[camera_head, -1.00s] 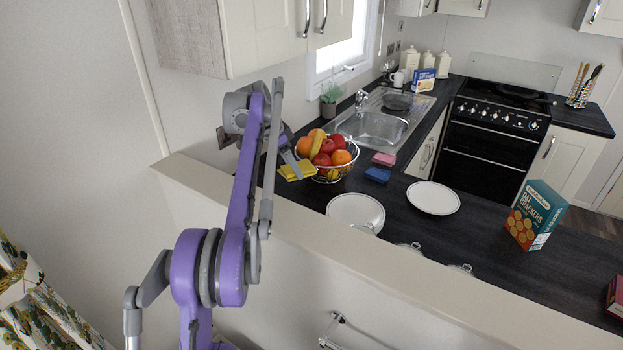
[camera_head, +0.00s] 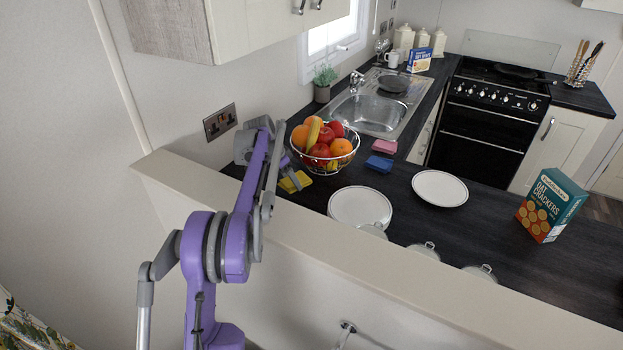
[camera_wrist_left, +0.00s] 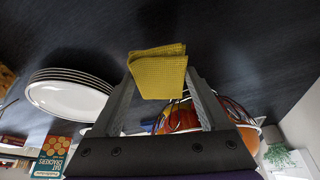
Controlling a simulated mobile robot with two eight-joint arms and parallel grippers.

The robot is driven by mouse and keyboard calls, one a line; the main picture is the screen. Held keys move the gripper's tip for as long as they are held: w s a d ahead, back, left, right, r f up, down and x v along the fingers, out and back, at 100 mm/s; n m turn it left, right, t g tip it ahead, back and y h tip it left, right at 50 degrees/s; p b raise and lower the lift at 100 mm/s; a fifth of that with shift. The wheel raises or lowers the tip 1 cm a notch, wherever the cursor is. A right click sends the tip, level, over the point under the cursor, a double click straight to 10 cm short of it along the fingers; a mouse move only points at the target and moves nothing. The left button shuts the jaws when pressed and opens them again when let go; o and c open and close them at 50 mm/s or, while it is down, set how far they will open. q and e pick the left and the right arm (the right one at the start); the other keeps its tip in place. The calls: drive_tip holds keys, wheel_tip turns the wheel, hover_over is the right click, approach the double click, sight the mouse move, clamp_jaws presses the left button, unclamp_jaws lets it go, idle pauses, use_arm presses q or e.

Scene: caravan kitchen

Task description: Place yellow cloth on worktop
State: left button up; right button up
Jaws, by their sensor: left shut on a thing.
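The yellow cloth (camera_head: 295,182) is a small folded waffle-textured piece. It is low over the dark worktop (camera_head: 470,232), beside the front-left of the fruit bowl. My left gripper (camera_head: 290,176) reaches over the low wall from the left and is shut on the cloth. The left wrist view shows the cloth (camera_wrist_left: 158,68) between the two fingertips, with dark worktop behind it. I cannot tell whether the cloth touches the worktop. My right gripper is not in view.
A wire fruit bowl (camera_head: 323,165) stands close to the gripper. Stacked white plates (camera_head: 358,206), pink (camera_head: 384,146) and blue (camera_head: 379,164) sponges, another plate (camera_head: 440,188) and a cracker box (camera_head: 548,205) are to the right. The cream wall ledge (camera_head: 330,262) runs in front.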

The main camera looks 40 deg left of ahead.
use_arm(q)
approach(316, 187)
wheel_tip(316, 187, down, 3)
drive_tip(key=shift+a+f+p, duration=0.15)
drive_tip(key=shift+p, duration=0.15)
drive_tip(key=w+f, duration=0.2)
drive_tip(key=shift+w+d+f, duration=0.15)
drive_tip(key=shift+w+d, duration=0.15)
drive_tip(key=shift+d, duration=0.05)
drive_tip(key=shift+s, duration=0.1)
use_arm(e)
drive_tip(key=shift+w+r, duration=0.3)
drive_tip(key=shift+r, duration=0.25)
use_arm(q)
drive_tip(key=shift+f, duration=0.1)
drive_tip(key=o, duration=1.2)
drive_tip(key=v, duration=1.2)
drive_tip(key=shift+r, duration=0.2)
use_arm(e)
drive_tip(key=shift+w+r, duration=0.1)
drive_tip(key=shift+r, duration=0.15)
